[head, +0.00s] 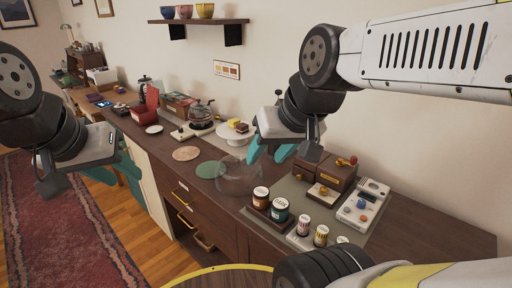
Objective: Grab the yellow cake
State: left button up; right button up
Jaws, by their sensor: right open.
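The yellow cake (234,122) is a small piece on top of a white cake stand (232,136) on the dark wooden counter. A brown cake piece (242,128) sits beside it on the stand. My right gripper (270,153) has teal fingers, is open and empty, and hangs over the counter to the right of the stand and nearer to me. It is apart from the cake. My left gripper (118,175) shows its teal fingers apart at the left, in front of the counter; nothing shows between them.
A glass bowl (240,178), a green mat (211,170) and jars (280,209) lie nearer me. Wooden boxes (326,172) and a white device (364,205) are at right. A wall shelf (204,21) hangs above.

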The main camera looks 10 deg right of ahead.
aim_at(232, 123)
jog(key=i+j, duration=0.1)
jog(key=j, duration=0.3)
jog(key=j+z, duration=0.1)
jog(key=j, duration=0.3)
jog(key=i+j+z, duration=0.1)
jog(key=i+j, duration=0.25)
jog(key=j, duration=0.25)
jog(key=i+j+z, duration=0.15)
jog(key=j, duration=0.2)
jog(key=i+j, duration=0.15)
jog(key=j, duration=0.15)
jog(key=i+z, duration=0.3)
jog(key=i, duration=0.55)
